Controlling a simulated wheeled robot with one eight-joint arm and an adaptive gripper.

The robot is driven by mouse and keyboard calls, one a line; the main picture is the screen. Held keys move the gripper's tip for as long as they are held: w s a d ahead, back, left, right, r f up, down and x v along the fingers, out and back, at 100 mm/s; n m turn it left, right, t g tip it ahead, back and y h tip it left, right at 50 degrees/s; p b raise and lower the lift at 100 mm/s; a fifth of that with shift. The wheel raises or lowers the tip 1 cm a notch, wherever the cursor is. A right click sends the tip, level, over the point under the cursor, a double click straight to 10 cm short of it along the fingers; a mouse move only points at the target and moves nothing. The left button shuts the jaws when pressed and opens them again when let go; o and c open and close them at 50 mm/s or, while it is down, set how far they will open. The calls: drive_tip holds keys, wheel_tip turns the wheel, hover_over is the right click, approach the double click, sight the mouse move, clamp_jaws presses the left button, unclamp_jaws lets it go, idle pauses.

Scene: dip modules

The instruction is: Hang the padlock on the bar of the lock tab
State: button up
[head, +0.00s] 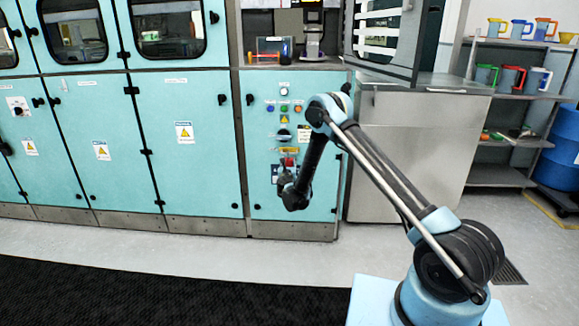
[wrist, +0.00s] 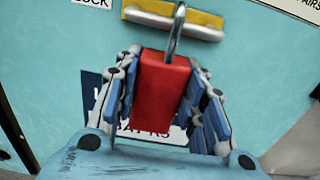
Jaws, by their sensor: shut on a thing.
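The red padlock (wrist: 160,92) is held between the two fingers of my gripper (wrist: 163,105) in the wrist view, its metal shackle (wrist: 178,32) pointing up. The yellow lock tab with a pale bar (wrist: 172,21) is on the teal cabinet front, just behind the shackle's top. The shackle overlaps the bar in this view; I cannot tell if it is around it or only in front of it. In the head view the padlock (head: 289,162) is a small red patch below the yellow tab (head: 289,150), with my gripper (head: 287,172) at it.
The teal cabinet (head: 205,150) has buttons (head: 284,108) and a dark knob (head: 284,133) above the tab. A steel cabinet (head: 405,150) stands to the right.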

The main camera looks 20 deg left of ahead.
drive_tip(key=o, duration=1.2)
drive_tip(key=shift+d, duration=0.1)
